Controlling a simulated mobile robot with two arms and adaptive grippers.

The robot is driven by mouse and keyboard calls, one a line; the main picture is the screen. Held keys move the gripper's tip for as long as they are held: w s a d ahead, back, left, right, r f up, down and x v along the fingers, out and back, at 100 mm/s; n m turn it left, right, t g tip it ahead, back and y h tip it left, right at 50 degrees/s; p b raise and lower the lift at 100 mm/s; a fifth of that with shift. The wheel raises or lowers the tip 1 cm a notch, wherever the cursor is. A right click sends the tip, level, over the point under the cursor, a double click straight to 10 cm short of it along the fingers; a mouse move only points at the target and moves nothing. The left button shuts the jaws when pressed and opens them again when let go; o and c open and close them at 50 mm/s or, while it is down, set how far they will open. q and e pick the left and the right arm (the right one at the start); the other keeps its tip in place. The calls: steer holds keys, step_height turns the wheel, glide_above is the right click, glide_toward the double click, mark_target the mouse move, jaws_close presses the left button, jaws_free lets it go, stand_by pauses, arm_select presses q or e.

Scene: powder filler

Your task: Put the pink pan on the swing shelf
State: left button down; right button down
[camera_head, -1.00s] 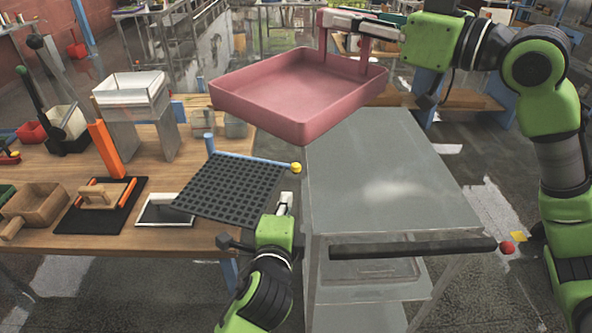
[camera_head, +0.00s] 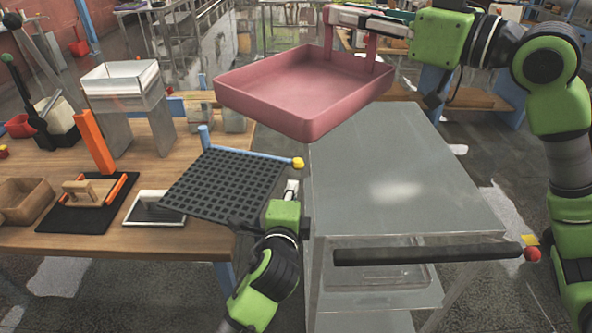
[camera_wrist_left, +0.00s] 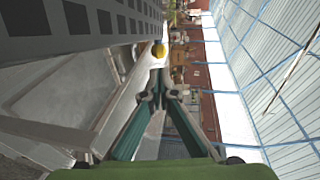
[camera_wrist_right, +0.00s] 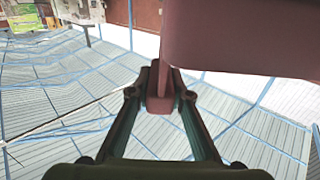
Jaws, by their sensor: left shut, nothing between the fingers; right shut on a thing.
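The pink pan (camera_head: 290,90) is a shallow rectangular tray with an upright handle at its far right side. My right gripper (camera_head: 350,20) is shut on the handle and holds the pan in the air above the far left part of the grey cart. The handle's end shows between the fingers in the right wrist view (camera_wrist_right: 160,95). The swing shelf (camera_head: 225,187) is a black perforated plate on a blue rod with a yellow knob (camera_head: 298,163); it is empty. My left gripper (camera_head: 291,188) is shut and empty beside the shelf's right edge, below the knob.
The grey cart (camera_head: 400,180) has a bare top and a dark handle bar (camera_head: 430,254).

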mark_target(297, 167)
arm_select(q)
steer(key=p+x, duration=0.1)
steer(key=x, duration=0.8)
steer(key=shift+w, duration=0.15)
